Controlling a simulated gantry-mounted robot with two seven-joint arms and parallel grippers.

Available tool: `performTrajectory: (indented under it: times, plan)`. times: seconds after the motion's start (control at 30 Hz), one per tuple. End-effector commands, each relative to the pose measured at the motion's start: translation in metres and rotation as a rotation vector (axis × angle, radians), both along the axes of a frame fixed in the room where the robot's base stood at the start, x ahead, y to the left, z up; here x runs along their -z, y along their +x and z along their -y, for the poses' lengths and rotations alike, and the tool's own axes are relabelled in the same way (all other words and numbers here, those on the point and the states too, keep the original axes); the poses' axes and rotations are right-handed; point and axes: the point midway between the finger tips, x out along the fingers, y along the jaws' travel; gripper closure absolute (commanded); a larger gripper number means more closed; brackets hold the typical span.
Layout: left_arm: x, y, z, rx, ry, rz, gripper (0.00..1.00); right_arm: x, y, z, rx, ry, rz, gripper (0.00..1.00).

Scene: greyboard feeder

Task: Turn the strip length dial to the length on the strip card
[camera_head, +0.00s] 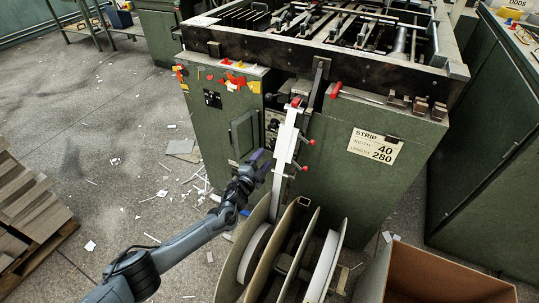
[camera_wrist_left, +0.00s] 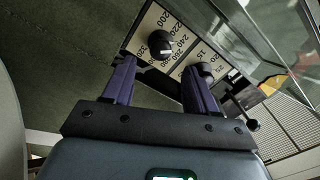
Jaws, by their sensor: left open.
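The strip card (camera_head: 377,147) on the green machine front reads STRIP, width 40, length 280. In the left wrist view, a round black dial knob (camera_wrist_left: 160,45) with a short white mark sits on a pale scale plate (camera_wrist_left: 148,23) with numbers such as 200, 220, 240, 260 and 320. Which number the mark meets is too small to tell. My left gripper (camera_head: 259,160) is open, its purple fingers (camera_wrist_left: 160,72) apart and empty, with the knob just beyond and between the fingertips. The dial is hidden in the head view. My right gripper is not in view.
A second black knob (camera_wrist_left: 204,70) is beside the right finger, near smaller numbers. A pale slanted feed rail (camera_head: 287,143) with red-knobbed levers stands close to my left gripper. Strip reels (camera_head: 256,254) and an open cardboard box (camera_head: 440,275) stand below. Paper scraps litter the floor.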

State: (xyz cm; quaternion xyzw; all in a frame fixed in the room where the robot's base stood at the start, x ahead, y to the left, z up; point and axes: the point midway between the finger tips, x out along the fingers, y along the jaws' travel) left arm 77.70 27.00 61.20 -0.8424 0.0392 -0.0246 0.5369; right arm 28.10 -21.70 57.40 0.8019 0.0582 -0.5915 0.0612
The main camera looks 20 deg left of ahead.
Motion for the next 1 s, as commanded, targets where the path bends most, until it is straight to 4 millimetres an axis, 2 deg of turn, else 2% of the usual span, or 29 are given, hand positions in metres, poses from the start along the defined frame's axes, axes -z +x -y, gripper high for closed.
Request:
performTrajectory:
  times: [0.03,0.1,0.4,0.87,0.9,1.0]
  plan:
    - [0.005,0.01,0.001,-0.002,0.001,0.004,0.43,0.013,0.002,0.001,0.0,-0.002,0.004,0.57]
    - [0.005,0.021,0.003,0.0,0.001,0.003,0.43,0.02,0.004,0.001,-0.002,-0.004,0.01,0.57]
    - [0.002,0.05,0.005,-0.001,0.001,0.002,0.43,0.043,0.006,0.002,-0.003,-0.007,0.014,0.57]
    - [0.0,0.057,0.005,0.0,0.0,0.0,0.43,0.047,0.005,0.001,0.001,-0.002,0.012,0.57]
    - [0.0,0.057,0.005,0.0,0.0,0.0,0.44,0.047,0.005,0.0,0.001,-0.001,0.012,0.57]
    - [0.0,0.057,0.005,0.0,0.0,0.0,0.59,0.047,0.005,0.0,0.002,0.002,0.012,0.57]
